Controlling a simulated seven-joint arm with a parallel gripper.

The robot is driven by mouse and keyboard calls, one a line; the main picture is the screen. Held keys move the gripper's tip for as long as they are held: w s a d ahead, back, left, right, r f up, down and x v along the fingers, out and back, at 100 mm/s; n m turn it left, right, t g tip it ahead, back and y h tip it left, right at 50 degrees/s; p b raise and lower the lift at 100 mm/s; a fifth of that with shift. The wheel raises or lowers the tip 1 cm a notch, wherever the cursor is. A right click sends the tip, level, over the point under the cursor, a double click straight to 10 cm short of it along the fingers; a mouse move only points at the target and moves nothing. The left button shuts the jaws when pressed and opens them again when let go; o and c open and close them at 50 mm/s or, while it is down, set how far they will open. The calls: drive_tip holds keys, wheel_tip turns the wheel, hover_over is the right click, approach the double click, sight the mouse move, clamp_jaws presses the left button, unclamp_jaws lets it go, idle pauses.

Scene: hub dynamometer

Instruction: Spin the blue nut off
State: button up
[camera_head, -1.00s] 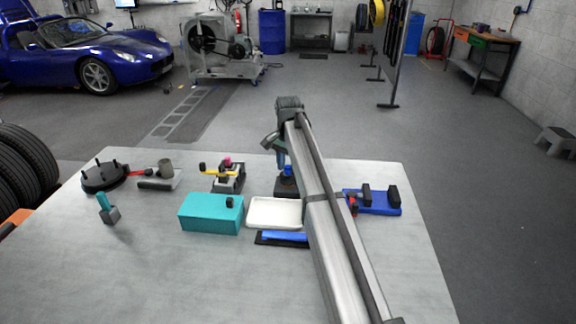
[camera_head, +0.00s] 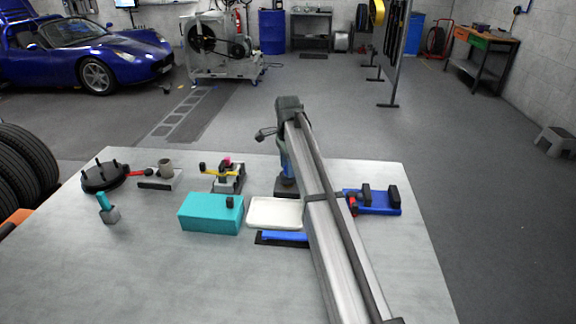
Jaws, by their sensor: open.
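A small dark block (camera_head: 286,188) stands near the table's far edge, left of my arm. My gripper (camera_head: 287,172) points down directly over this block. The gripper is open, its blue-grey fingers low at the top of the block. The blue nut is mostly or fully hidden behind the fingers. I cannot tell whether the fingers touch it or how far it sits on its thread.
A white tray (camera_head: 274,212), a teal box (camera_head: 210,213) and a blue bar (camera_head: 284,236) lie in front of the block. A yellow-handled fixture (camera_head: 228,178) stands left, and a blue fixture (camera_head: 385,208) right of my arm. The table's front left is clear.

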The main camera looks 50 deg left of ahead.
drive_tip(key=shift+m, duration=2.7)
clamp_jaws()
drive_tip(key=n, duration=1.8)
drive_tip(key=shift+r, duration=0.1)
drive_tip(key=n, duration=0.6)
